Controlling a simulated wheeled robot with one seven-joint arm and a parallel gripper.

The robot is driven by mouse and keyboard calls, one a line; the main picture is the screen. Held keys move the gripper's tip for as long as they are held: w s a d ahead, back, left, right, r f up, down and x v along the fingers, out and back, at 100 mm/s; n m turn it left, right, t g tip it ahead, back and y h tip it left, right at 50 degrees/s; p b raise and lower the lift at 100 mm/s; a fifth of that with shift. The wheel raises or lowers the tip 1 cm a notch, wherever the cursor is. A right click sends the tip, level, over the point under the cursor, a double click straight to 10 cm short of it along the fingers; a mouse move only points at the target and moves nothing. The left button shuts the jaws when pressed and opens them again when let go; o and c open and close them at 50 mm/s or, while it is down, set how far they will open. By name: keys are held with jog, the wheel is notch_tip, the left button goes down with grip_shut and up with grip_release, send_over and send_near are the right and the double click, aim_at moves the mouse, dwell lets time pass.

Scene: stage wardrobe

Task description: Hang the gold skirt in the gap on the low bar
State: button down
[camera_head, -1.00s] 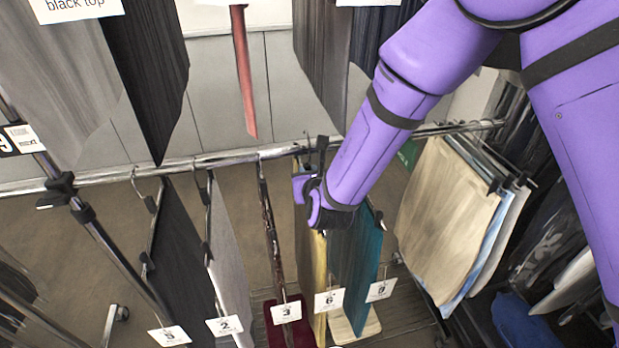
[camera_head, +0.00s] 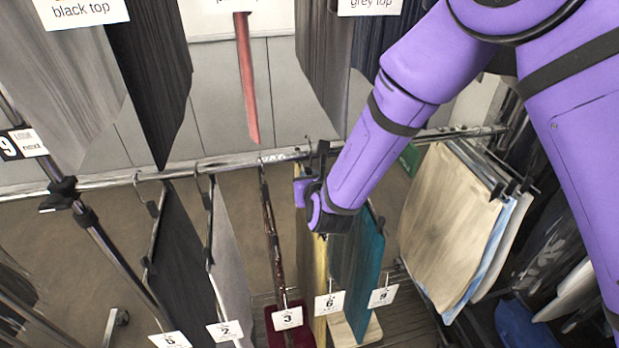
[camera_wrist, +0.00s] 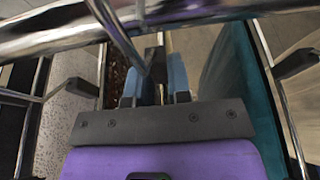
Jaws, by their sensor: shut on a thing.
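The gold skirt (camera_head: 320,270) hangs upright on the low bar's row, with a tag reading 6 below it, between a dark red garment and a teal one. The low bar (camera_head: 228,162) is a chrome rail; it also crosses the top of the wrist view (camera_wrist: 50,32). My gripper (camera_head: 305,182) is just below the bar, above the gold skirt, partly hidden by my wrist. In the wrist view my gripper (camera_wrist: 154,88) is shut on a dark hanger part, with a chrome hook rising in front of it towards the bar. The skirt's top is hidden.
Left of the gold skirt hang the dark red garment (camera_head: 275,245), a light grey one (camera_head: 228,260) and a black one (camera_head: 185,260). The teal garment (camera_head: 367,265) is close on the right. Beige skirts (camera_head: 440,220) hang further right. Long garments hang above.

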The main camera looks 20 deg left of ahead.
jog(key=shift+f, duration=1.45)
jog(key=c, duration=1)
grip_release()
